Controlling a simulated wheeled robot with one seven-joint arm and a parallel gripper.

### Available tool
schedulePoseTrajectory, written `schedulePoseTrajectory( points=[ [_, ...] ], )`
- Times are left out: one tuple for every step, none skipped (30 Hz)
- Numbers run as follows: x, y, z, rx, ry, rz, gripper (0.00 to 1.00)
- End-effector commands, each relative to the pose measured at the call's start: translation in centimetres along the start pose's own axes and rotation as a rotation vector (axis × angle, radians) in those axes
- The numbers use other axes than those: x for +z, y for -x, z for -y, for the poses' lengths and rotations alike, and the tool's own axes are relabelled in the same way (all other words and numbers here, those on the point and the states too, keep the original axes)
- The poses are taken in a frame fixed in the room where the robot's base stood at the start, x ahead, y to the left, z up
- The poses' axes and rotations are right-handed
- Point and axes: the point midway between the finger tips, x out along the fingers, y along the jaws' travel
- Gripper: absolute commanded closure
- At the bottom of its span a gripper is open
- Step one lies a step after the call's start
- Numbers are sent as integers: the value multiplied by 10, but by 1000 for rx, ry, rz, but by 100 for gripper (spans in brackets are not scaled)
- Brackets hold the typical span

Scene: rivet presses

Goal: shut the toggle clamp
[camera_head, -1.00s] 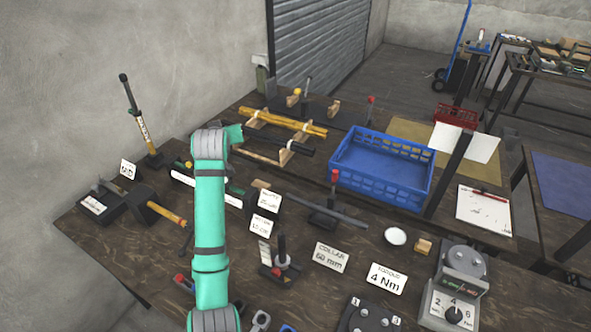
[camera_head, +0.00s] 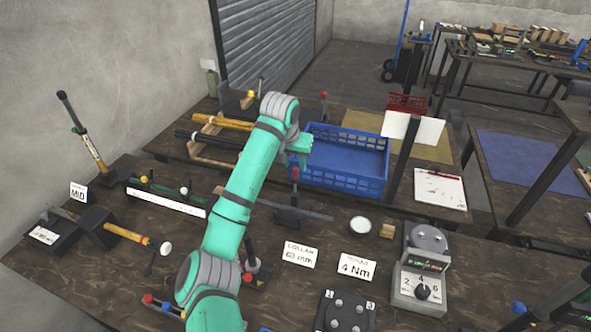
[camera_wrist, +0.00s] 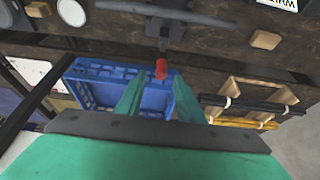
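A dark clamp with a grey crossbar and an upright handle with a red tip (camera_head: 295,175) stands on the near bench; it looks like the toggle clamp. In the wrist view, its red tip (camera_wrist: 161,69) is ahead of and between my fingertips, with its dark base (camera_wrist: 166,22) beyond. My gripper (camera_head: 303,156) is above and behind the clamp, near the blue crate's left end. In the wrist view, my gripper (camera_wrist: 158,92) is open, its two teal fingers apart with nothing between them. I cannot tell the exact gap to the handle.
A blue crate (camera_head: 345,183) stands behind the clamp. A white dish (camera_head: 360,224), a wooden block (camera_head: 387,231) and a grey dial device (camera_head: 423,290) lie to the right. A wooden rack with rods (camera_head: 205,150) is at the left. My arm hides part of another black-handled fixture (camera_head: 252,262).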

Motion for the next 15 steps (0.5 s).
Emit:
schedulePoseTrajectory(
  points=[
    [1, -9, 0, 0, 1, 3, 66],
    [1, -14, 0, 0, 2, 2, 66],
    [1, -20, 0, 0, 1, 1, 66],
    [1, -24, 0, 0, 1, 2, 66],
    [1, -28, 0, 0, 2, 2, 66],
    [0, -32, 0, 0, 2, 1, 66],
    [0, -34, 0, 0, 2, 1, 66],
    [0, -37, 0, 0, 2, 0, 66],
    [0, -40, 0, 0, 2, 0, 66],
    [0, -41, 0, 0, 2, -1, 66],
    [0, -43, 0, 0, 2, -1, 66],
    [0, -44, 0, 0, 2, -1, 66],
    [0, -45, 0, 0, 2, -1, 66],
    [0, -45, 0, 0, 2, -1, 66],
    [0, -45, 0, 0, 2, -1, 66]
  ],
)
